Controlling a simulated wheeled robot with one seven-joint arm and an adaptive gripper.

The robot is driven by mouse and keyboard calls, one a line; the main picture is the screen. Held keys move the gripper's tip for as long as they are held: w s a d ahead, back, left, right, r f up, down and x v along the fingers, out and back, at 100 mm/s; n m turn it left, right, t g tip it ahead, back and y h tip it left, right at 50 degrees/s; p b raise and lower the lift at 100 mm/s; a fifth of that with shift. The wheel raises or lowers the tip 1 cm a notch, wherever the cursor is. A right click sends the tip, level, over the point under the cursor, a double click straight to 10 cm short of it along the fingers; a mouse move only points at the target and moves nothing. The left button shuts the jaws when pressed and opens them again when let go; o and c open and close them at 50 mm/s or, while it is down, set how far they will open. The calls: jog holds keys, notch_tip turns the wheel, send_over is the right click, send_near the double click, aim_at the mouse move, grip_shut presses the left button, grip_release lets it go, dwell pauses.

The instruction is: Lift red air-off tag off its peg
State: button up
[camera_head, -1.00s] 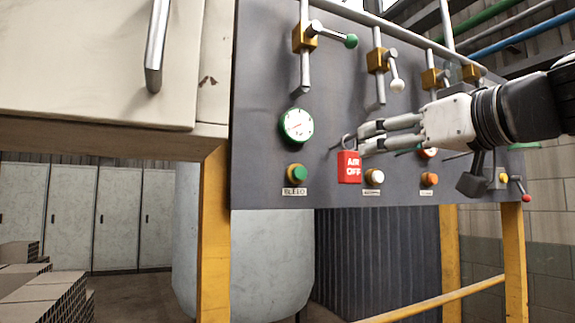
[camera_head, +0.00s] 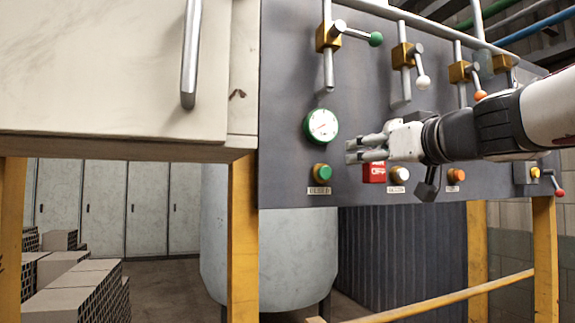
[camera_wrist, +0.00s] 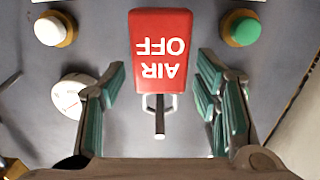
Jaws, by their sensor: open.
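The red air-off tag (camera_wrist: 161,48) hangs on the grey panel, and its lettering is upside down in the wrist view. Its metal loop sits around the peg (camera_wrist: 159,122), which points toward the wrist camera. My gripper (camera_wrist: 162,92) is open, with one green-padded finger on each side of the loop and peg, apart from both. In the head view my gripper (camera_head: 362,150) is in front of the panel and hides the upper part of the tag (camera_head: 374,172) and the peg.
A green button (camera_head: 322,172) and a gauge (camera_head: 321,125) are left of the tag; a white button (camera_head: 400,174) is close on its right. Valve levers (camera_head: 375,39) stick out above. A cream cabinet (camera_head: 120,70) juts out at the left.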

jog(key=c, duration=1.2)
jog(key=shift+o, duration=0.2)
jog(key=shift+r, duration=0.15)
jog(key=shift+r, duration=0.15)
jog(key=p+v, duration=0.1)
jog(key=v, duration=4.4)
jog(key=shift+r+p, duration=0.15)
jog(key=shift+p, duration=0.25)
